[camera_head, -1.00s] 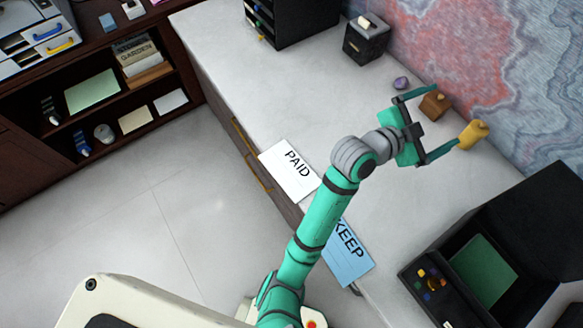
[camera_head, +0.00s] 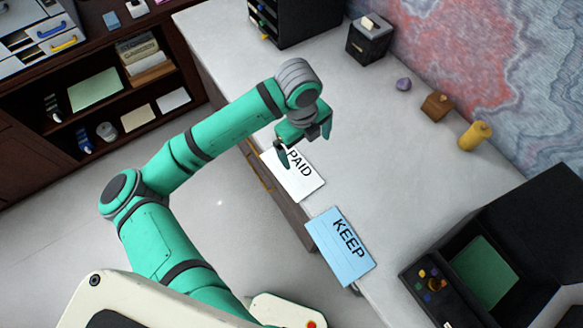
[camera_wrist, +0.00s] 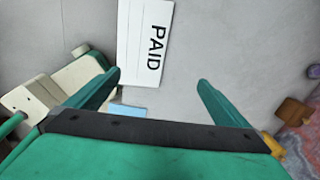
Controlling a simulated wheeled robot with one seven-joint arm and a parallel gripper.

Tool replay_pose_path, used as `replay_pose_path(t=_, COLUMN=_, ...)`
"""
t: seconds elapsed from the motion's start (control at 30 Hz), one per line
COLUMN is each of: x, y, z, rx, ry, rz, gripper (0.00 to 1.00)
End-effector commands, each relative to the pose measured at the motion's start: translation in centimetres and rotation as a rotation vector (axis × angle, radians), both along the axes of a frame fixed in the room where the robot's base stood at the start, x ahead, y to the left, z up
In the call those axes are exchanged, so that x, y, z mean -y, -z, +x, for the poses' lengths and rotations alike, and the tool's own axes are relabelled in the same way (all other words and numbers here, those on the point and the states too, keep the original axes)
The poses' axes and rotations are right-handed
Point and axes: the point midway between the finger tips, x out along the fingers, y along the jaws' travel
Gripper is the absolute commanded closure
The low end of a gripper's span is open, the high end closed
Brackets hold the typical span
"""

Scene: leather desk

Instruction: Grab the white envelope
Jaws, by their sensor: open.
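The white envelope (camera_head: 297,182), marked PAID, lies flat at the left edge of the pale desk top and seems to jut slightly over it. It also shows in the wrist view (camera_wrist: 143,45), top centre, reaching the upper frame edge. My gripper (camera_head: 305,146) is open and empty, pointing down above the desk by the envelope's upper end. One finger covers a bit of the envelope in the head view. In the wrist view my gripper (camera_wrist: 158,77) has its fingers wide apart, with the envelope ahead and nearer the left finger.
A blue KEEP card (camera_head: 340,247) lies along the same desk edge, nearer my base. A yellow object (camera_head: 475,136), a brown block (camera_head: 436,107) and a purple stone (camera_head: 403,84) sit by the wall. A black case (camera_head: 495,255) stands at lower right. The desk middle is clear.

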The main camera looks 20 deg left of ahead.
Motion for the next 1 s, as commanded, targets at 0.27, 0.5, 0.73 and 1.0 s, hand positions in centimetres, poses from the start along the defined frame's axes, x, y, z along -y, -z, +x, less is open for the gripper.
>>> replay_pose_path(t=0.27, x=-3.8, y=1.0, z=-2.0, rx=-0.079, ry=0.019, rz=0.089, gripper=0.0)
replay_pose_path(t=0.5, x=-3.6, y=4.5, z=-1.9, rx=-0.077, ry=0.02, rz=0.087, gripper=0.0)
replay_pose_path(t=0.73, x=-3.6, y=5.8, z=-1.9, rx=-0.076, ry=0.021, rz=0.087, gripper=0.0)
replay_pose_path(t=1.0, x=-3.6, y=8.6, z=-1.3, rx=-0.077, ry=0.02, rz=0.087, gripper=0.0)
